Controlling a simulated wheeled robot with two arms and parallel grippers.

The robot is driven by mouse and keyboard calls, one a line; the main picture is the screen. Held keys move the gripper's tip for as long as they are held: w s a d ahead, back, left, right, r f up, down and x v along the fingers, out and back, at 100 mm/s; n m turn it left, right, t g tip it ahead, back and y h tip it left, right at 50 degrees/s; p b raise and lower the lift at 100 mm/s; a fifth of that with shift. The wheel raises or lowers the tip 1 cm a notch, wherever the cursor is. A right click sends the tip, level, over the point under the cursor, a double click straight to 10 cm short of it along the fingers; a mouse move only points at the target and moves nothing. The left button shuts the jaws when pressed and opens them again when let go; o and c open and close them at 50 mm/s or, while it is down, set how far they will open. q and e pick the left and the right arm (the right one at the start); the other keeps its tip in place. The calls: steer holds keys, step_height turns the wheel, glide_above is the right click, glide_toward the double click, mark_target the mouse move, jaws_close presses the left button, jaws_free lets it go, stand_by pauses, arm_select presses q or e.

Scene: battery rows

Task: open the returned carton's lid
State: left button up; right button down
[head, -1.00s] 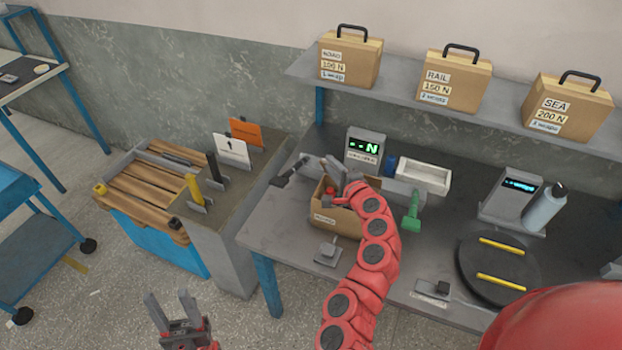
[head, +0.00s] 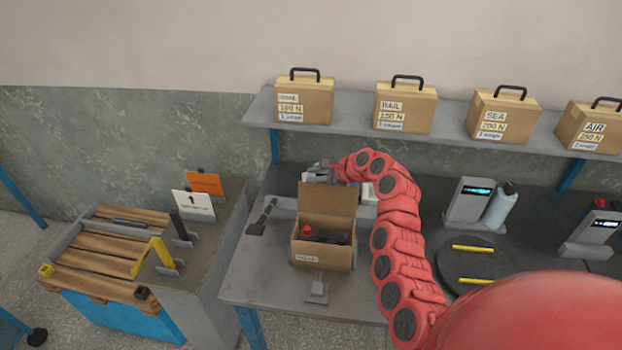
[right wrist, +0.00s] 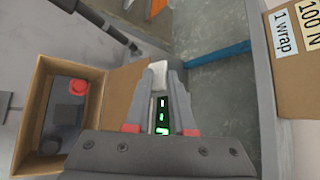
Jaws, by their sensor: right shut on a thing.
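The returned carton (head: 322,257) is a brown box on the grey bench. Its lid (head: 328,199) stands up at the far side, so the top is open. Inside I see a dark object with a red knob (head: 306,231). My right gripper (head: 318,174) is at the lid's upper edge, shut on the lid. In the right wrist view, the gripper (right wrist: 158,82) has the brown lid (right wrist: 122,92) running to its left finger, and the open carton (right wrist: 28,120) lies to the left. The exact grip on the edge is partly hidden. My left gripper is out of view.
A shelf (head: 350,119) with several labelled cartons runs above the bench. A black-handled tool (head: 262,217) lies left of the carton, and a small grey block (head: 317,291) in front. A round dark turntable (head: 470,272) and a display unit (head: 467,200) stand to the right.

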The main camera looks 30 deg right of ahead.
steer(key=shift+w+d+f, duration=0.15)
steer(key=shift+w+d, duration=0.1)
steer(key=shift+w, duration=0.15)
stand_by(0.3)
steer(key=c, duration=1)
jaws_free()
steer(key=shift+b+v, duration=0.45)
steer(key=shift+v, duration=0.35)
steer(key=p+v, duration=0.5)
steer(key=v, duration=1)
steer(key=shift+s+d, duration=0.15)
steer(key=shift+s, duration=0.1)
